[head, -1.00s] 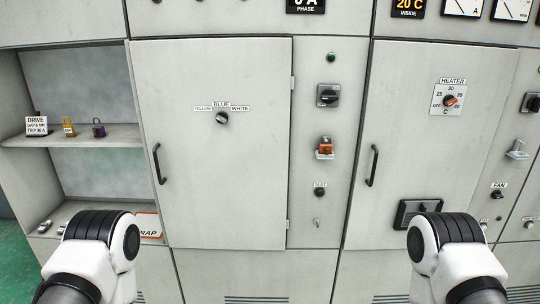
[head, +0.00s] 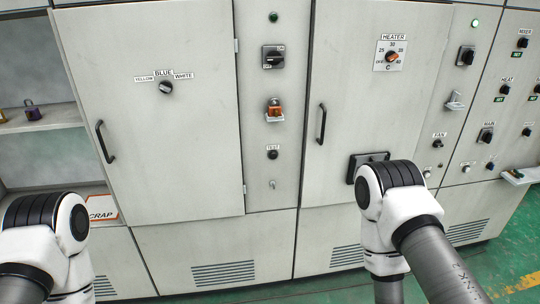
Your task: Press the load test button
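In the head view, a small dark round button (head: 272,155) sits under a label reading TEST on the narrow grey panel between two cabinet doors. The label shows TEST; I cannot read "load" on it. Nothing touches the button and its front is unobstructed. My two arms show low in the picture, the left at the lower left and the right at the lower right. Both grippers are out of the frame, so their state does not show.
Above the button are an orange padlocked fitting (head: 273,109) and a black rotary switch (head: 273,57); a small toggle (head: 272,184) is below. Door handles (head: 321,124) project on both sides. Green floor (head: 515,245) shows at the lower right.

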